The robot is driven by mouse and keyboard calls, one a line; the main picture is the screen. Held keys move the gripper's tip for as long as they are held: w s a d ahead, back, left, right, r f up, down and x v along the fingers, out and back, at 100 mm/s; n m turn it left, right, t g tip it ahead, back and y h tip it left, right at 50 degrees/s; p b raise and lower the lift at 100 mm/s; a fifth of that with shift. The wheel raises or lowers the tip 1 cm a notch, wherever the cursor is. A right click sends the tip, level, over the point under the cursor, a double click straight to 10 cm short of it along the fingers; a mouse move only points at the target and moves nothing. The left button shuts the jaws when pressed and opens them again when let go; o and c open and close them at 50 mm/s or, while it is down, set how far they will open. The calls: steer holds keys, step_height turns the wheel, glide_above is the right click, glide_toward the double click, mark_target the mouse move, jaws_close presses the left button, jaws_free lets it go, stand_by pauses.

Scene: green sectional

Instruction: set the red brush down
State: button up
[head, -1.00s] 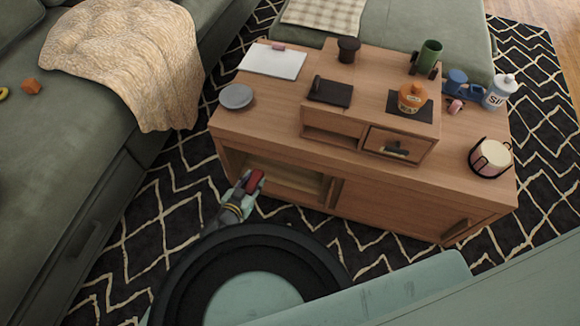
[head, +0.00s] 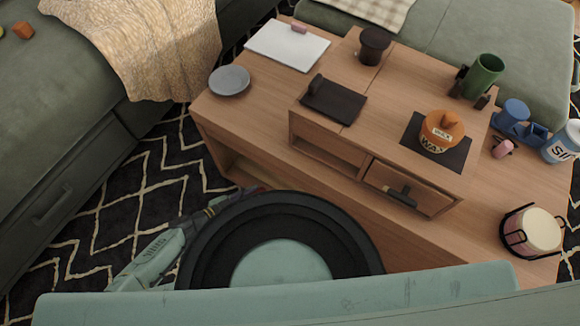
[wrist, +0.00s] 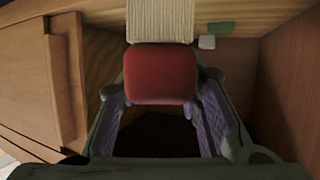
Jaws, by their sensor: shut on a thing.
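The red brush (wrist: 160,72) is in my gripper (wrist: 160,88), with one finger at each side of its red body. Its pale bristles (wrist: 160,20) point to the top of the wrist view. Wooden walls stand on both sides there, and the space below the brush is dark. I cannot tell whether the brush touches any surface. In the head view, my gripper is at the open left compartment (head: 240,172) of the wooden coffee table (head: 240,112). A round black part of my body hides most of it, and the brush is barely visible.
A small green thing (wrist: 221,27) and a whitish block (wrist: 207,42) lie beyond the brush in the wrist view. The table top holds a grey plate (head: 229,80), a dark tray (head: 333,99), an orange wax jar (head: 441,131) and a candle (head: 532,230). The sofa (head: 60,90) stands left.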

steer(key=w+d, duration=0.3)
steer(key=w, duration=0.1)
steer(key=w+d+f+b, duration=0.1)
steer(key=w+d, duration=0.2)
steer(key=w, duration=0.1)
steer(key=w+d+b, duration=0.1)
steer(key=w+d, duration=0.2)
steer(key=w, duration=0.2)
steer(key=shift+f, duration=0.3)
steer(key=shift+w+d+f, duration=0.1)
steer(key=shift+w, duration=0.05)
step_height(320, 180, down, 3)
steer(key=shift+f+b, duration=0.2)
steer(key=shift+b, duration=0.4)
steer(key=o, duration=1.2)
steer(key=shift+f, duration=0.1)
steer(key=shift+o, duration=0.2)
